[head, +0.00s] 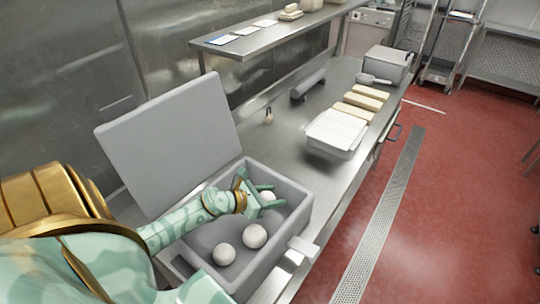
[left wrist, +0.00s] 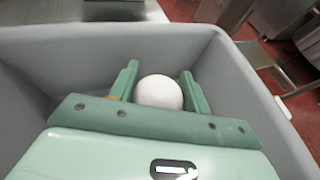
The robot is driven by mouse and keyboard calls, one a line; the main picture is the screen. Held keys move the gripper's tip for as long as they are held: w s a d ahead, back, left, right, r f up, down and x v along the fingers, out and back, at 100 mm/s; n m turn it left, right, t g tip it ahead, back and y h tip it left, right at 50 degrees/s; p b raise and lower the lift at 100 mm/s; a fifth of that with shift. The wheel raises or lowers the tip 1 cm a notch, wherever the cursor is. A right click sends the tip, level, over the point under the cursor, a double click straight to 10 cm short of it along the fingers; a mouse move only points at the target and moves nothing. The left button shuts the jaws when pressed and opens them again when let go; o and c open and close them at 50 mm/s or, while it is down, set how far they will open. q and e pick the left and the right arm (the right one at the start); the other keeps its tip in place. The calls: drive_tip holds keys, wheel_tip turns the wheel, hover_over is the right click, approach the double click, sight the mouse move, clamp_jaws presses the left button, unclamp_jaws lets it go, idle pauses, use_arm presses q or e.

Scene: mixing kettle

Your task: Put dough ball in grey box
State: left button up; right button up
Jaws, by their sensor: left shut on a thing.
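The grey box (head: 296,192) stands open on the steel counter at the front, its lid (head: 172,143) tilted up at the back left. My left gripper (head: 268,192) is inside the box, near its far right corner. It is shut on a white dough ball (head: 268,198). The left wrist view shows this dough ball (left wrist: 158,92) between the two green fingers, with the grey box walls (left wrist: 240,75) around it. Two other dough balls, one in the middle (head: 255,236) and one nearer (head: 224,254), lie on the box floor. My right gripper is not in view.
Farther along the steel counter (head: 290,130) are a white lidded tray (head: 336,132), pale yellow blocks (head: 358,104), a scoop (head: 374,80) and a grey container (head: 388,62). A shelf (head: 275,35) runs above the counter at the back. The red floor on the right is open.

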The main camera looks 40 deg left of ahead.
use_arm(q)
wheel_tip(320, 180, down, 2)
drive_tip(key=shift+f+b, duration=0.1)
drive_tip(key=shift+b, duration=0.2)
drive_tip(key=shift+f, duration=0.3)
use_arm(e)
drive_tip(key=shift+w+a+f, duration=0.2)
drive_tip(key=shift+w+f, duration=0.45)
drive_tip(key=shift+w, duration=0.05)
use_arm(q)
drive_tip(key=shift+f+b, duration=0.6)
drive_tip(key=shift+b, duration=0.15)
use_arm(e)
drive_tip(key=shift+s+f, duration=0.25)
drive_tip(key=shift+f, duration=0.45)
use_arm(q)
drive_tip(key=o, duration=1)
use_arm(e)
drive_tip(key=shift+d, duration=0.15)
use_arm(q)
drive_tip(key=shift+r, duration=0.1)
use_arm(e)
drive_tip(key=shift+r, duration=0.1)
